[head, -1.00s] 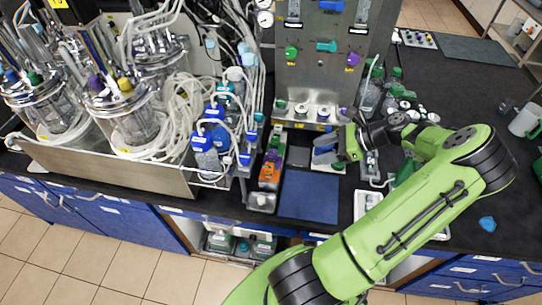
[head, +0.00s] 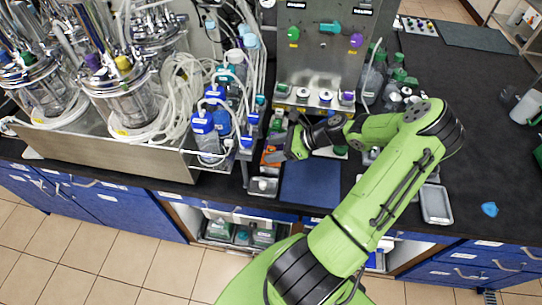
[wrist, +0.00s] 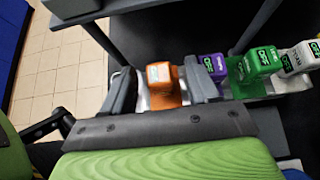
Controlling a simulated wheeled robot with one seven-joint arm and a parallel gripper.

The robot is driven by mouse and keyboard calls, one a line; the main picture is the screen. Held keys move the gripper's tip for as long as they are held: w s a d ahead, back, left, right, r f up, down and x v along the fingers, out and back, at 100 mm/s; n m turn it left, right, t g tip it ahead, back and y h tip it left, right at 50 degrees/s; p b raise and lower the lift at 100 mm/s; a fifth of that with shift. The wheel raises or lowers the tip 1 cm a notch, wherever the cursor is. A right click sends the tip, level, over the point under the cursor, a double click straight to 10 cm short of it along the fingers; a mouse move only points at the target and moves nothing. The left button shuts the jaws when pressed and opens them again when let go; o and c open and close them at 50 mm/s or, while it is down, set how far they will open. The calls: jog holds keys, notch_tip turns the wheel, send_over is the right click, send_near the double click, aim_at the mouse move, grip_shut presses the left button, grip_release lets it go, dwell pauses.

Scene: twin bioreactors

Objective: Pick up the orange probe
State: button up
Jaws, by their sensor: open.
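The orange probe (wrist: 164,92) shows in the wrist view as an orange block with a pale label on its end. My gripper (wrist: 159,72) is open, with one finger on each side of the probe. Whether the fingers touch it I cannot tell. In the head view my gripper (head: 285,150) is over the narrow probe rack (head: 263,187), and only a little of the orange probe (head: 270,158) shows beside it. A purple probe (wrist: 212,68), a green probe (wrist: 258,64) and a white probe (wrist: 299,61) stand in a row to the right in the wrist view.
A blue mat (head: 310,183) lies right of the rack. Blue-capped bottles (head: 203,123) and a steel tray (head: 130,158) of glass vessels stand to the left. A steel panel (head: 322,60) rises behind. A grey tray (head: 435,204) lies at right.

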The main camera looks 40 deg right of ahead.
jog(key=shift+r, duration=0.1)
grip_shut()
